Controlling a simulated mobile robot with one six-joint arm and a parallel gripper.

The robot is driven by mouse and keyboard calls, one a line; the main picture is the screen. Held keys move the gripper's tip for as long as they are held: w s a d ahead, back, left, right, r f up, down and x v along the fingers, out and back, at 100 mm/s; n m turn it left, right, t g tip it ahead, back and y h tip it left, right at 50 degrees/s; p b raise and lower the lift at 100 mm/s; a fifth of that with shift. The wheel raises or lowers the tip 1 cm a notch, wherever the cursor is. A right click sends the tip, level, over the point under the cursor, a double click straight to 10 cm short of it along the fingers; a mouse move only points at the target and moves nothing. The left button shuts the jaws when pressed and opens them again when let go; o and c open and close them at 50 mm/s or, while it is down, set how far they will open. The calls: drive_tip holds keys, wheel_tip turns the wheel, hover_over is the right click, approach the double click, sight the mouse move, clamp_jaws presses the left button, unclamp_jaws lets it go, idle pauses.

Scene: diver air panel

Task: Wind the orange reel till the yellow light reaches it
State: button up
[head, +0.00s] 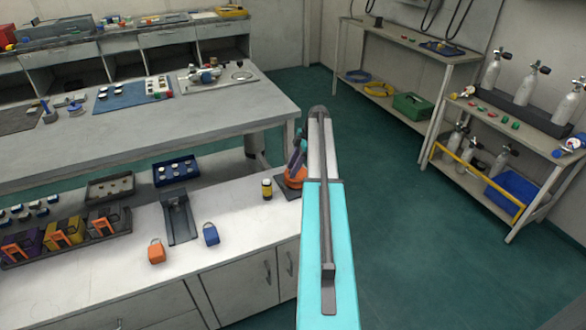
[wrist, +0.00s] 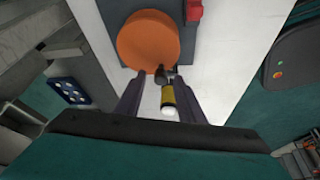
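The orange reel (wrist: 148,42) is a round disc on a dark base plate, at the top of the wrist view. In the head view the orange reel (head: 294,178) is partly hidden by my arm, near the right end of the white counter. A small yellow and black cylinder with a pale end, seemingly the yellow light (head: 267,188), is just left of the reel. In the wrist view the yellow light (wrist: 168,96) shows between my fingers, close below the reel's edge. My gripper (wrist: 160,77) is open at that edge, fingers apart around a small dark part; contact is unclear.
On the white counter (head: 240,230) are an orange weight (head: 156,252), a blue weight (head: 211,234) and a grey stand (head: 178,218). Green floor (head: 400,230) is free to the right, before the cylinder rack (head: 500,168).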

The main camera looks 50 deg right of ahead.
drive_tip(key=shift+a+f, duration=0.1)
drive_tip(key=shift+f, duration=0.2)
clamp_jaws()
drive_tip(key=shift+w, duration=0.1)
drive_tip(key=shift+m, duration=0.3)
drive_tip(key=m, duration=0.2)
drive_tip(key=w+m+t+h+b, duration=0.1)
drive_tip(key=m, duration=0.1)
drive_tip(key=shift+a, duration=0.1)
drive_tip(key=shift+w+d+m+t+h+b, duration=0.1)
drive_tip(key=shift+w+m+h, duration=0.2)
drive_tip(key=shift+m, duration=0.45)
drive_tip(key=shift+w+d+m+t+h+b, duration=0.15)
drive_tip(key=shift+m+h, duration=0.3)
drive_tip(key=shift+m, duration=0.25)
drive_tip(key=shift+w+m+t+h+b, duration=0.1)
drive_tip(key=shift+w+m+h, duration=0.2)
drive_tip(key=shift+m, duration=0.45)
drive_tip(key=shift+s, duration=0.1)
